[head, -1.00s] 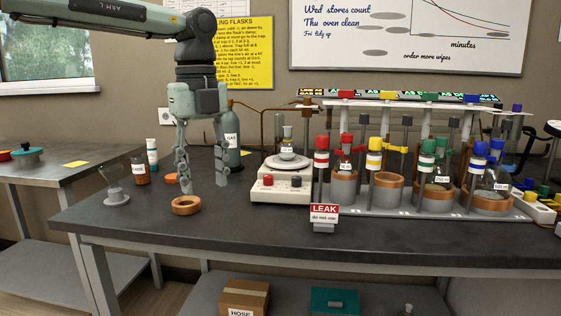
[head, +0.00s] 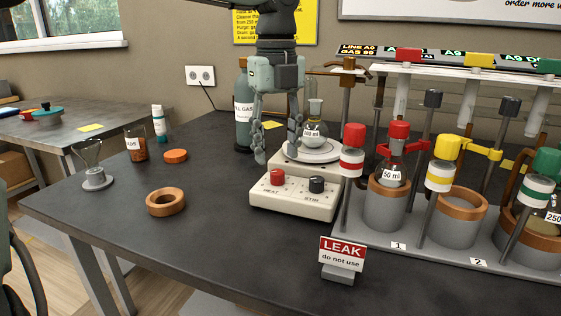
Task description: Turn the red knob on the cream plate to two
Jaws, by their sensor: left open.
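The cream plate (head: 293,205) is a hotplate near the middle of the bench. Its front panel carries a red knob (head: 277,177) marked HEAT on the left and a black knob (head: 316,184) marked STIR on the right. The knob's setting is too small to read. A small flask (head: 313,130) stands on its round grey top (head: 325,152). My left gripper (head: 277,157) points down with its fingers apart and empty, just above and behind the red knob. I cannot tell whether a fingertip touches the plate. My right gripper is out of view.
A rack (head: 375,238) with flasks and coloured clamps stands close on the right, with a LEAK sign (head: 341,253) in front. A gas bottle (head: 243,115) stands behind. A cork ring (head: 165,202) lies left; the bench front of the plate is clear.

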